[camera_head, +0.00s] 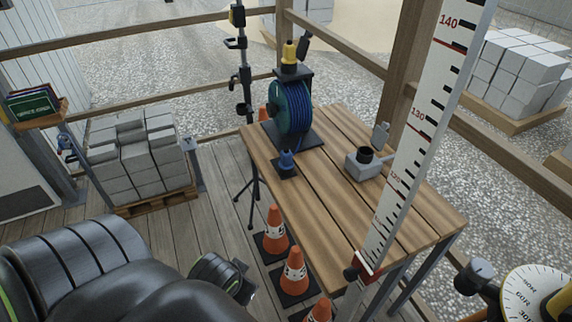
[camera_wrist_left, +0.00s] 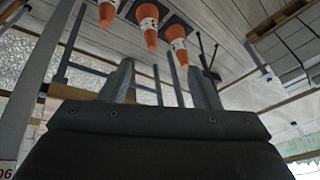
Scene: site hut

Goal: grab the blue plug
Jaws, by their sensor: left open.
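The blue plug (camera_head: 286,160) stands upright on a small dark square base on the wooden table (camera_head: 330,205), in front of the cable reel. My left gripper (camera_head: 244,284) is low at the left of the table, beside the orange cones and well apart from the plug. In the left wrist view its two fingers (camera_wrist_left: 162,78) are spread with nothing between them. The plug cannot be made out in the wrist view. My right gripper is not in view.
A reel of blue cable (camera_head: 293,106) stands behind the plug. A grey metal device (camera_head: 365,165) is to its right. A tall measuring staff (camera_head: 415,130) crosses the table's right side. Orange cones (camera_head: 275,230) line the table's left side. A tripod (camera_head: 252,185) stands left of the table.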

